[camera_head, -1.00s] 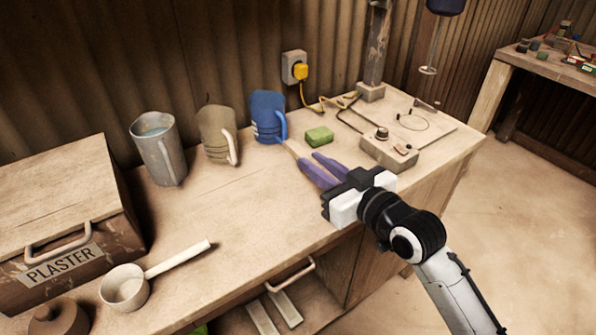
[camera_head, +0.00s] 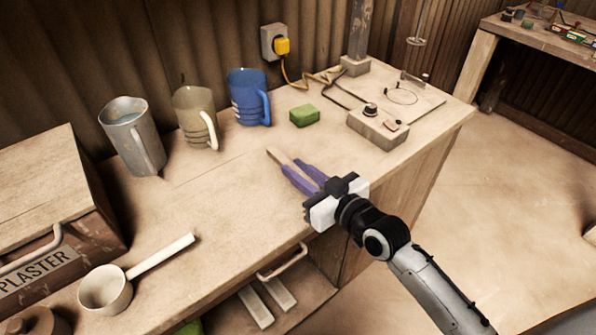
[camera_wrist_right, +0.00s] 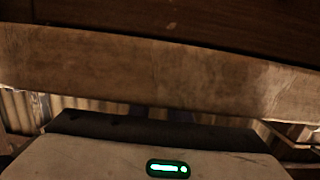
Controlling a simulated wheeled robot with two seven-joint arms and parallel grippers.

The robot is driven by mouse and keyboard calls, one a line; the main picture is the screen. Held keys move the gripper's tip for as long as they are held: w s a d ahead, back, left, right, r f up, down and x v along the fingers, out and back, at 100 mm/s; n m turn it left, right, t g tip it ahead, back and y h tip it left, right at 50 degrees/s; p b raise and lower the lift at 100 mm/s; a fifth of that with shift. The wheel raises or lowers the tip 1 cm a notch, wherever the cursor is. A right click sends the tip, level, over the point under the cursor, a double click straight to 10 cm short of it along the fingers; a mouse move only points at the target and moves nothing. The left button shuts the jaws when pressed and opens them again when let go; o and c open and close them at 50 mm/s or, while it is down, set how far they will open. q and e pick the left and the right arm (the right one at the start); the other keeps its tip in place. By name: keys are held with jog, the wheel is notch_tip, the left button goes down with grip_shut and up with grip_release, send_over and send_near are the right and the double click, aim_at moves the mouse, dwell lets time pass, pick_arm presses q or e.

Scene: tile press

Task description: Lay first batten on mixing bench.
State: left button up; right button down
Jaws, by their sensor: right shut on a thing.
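The mixing bench (camera_head: 215,215) is a pale wooden bench along the wall. My right gripper (camera_head: 297,176) reaches over its front edge from the lower right, with purple fingers pointing up and left. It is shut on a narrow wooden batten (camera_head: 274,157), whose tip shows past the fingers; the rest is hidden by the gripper. Whether the batten touches the bench top cannot be told. In the right wrist view, a broad wooden band (camera_wrist_right: 160,65) crosses the picture; I cannot tell what it is. My left gripper is not in view.
A metal jug (camera_head: 132,138), an olive jug (camera_head: 195,118), a blue jug (camera_head: 248,98) and a green sponge (camera_head: 304,115) stand at the back. A white ladle (camera_head: 107,292) and plaster box (camera_head: 45,200) are left. Two pale strips (camera_head: 255,307) lie below. The middle bench top is clear.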

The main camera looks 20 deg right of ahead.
jog(key=shift+f, duration=0.1)
jog(key=c, duration=1.7)
grip_release()
jog(key=shift+o, duration=0.2)
jog(key=v, duration=1.2)
jog(key=s+a+f+g+h, duration=0.1)
jog(key=s+f+g, duration=0.1)
jog(key=s+f, duration=0.3)
jog(key=s+a+f+m+g+h, duration=0.1)
jog(key=s+f, duration=0.4)
jog(key=f, duration=0.7)
jog(key=s+a+f+m+g+h, duration=0.1)
jog(key=s+f+g, duration=0.2)
jog(key=s+f, duration=0.2)
notch_tip(320, 180, down, 4)
jog(key=shift+s+a+r+g, duration=0.2)
jog(key=shift+s+a+g, duration=0.05)
jog(key=shift+g, duration=0.15)
